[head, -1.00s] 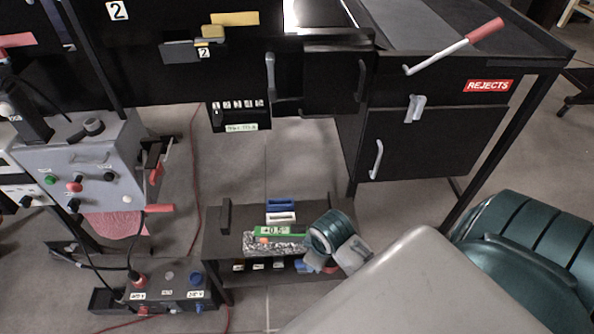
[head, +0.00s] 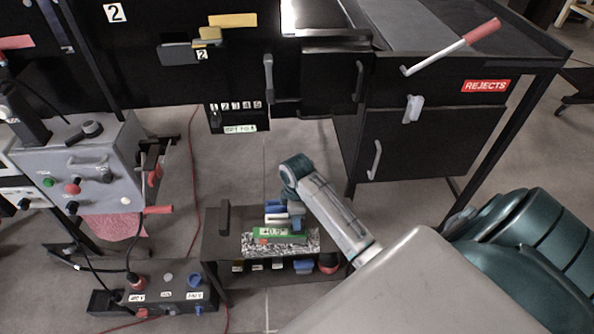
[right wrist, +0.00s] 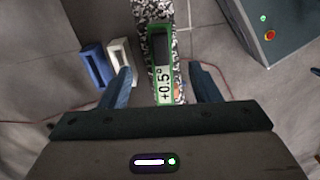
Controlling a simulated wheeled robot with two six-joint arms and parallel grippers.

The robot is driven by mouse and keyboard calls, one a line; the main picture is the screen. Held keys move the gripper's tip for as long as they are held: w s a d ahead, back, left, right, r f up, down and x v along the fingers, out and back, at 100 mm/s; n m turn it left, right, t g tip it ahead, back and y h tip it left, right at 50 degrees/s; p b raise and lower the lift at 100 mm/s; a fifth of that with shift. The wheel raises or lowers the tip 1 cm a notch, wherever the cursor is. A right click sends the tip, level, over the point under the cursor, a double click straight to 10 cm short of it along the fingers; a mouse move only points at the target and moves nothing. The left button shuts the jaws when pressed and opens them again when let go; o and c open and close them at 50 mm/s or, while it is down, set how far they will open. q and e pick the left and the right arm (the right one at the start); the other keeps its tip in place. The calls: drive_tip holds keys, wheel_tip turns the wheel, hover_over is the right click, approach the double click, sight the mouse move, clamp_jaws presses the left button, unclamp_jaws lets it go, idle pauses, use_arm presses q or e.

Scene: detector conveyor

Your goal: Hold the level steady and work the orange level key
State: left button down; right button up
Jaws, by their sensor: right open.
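The green level (head: 270,233), its display reading +0.5°, lies on a black-and-white speckled block (head: 300,246) on a low dark stand. A small orange spot (head: 263,241) shows at the level's front left; I cannot tell its exact shape. In the right wrist view the level (right wrist: 164,84) lies between the spread fingers of my right gripper (right wrist: 161,69), with a gap on both sides. That gripper is open and empty, pointing down; in the head view it (head: 297,222) is by the level's right end, partly hidden. My left gripper is not in view.
A blue block (right wrist: 95,65) and a white block (right wrist: 120,55) stand beside the level. The low stand (head: 222,250) has an upright black post at its left. A grey control box (head: 95,165) with knobs stands left, and a black cabinet (head: 425,140) stands behind right.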

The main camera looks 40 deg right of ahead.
sight(297, 232)
wheel_tip(297, 232, down, 10)
drive_tip(key=shift+f+p, duration=0.1)
drive_tip(key=shift+p, duration=0.3)
clamp_jaws()
idle(1.0)
drive_tip(key=shift+s+f, duration=0.1)
drive_tip(key=shift+s, duration=0.05)
idle(2.9)
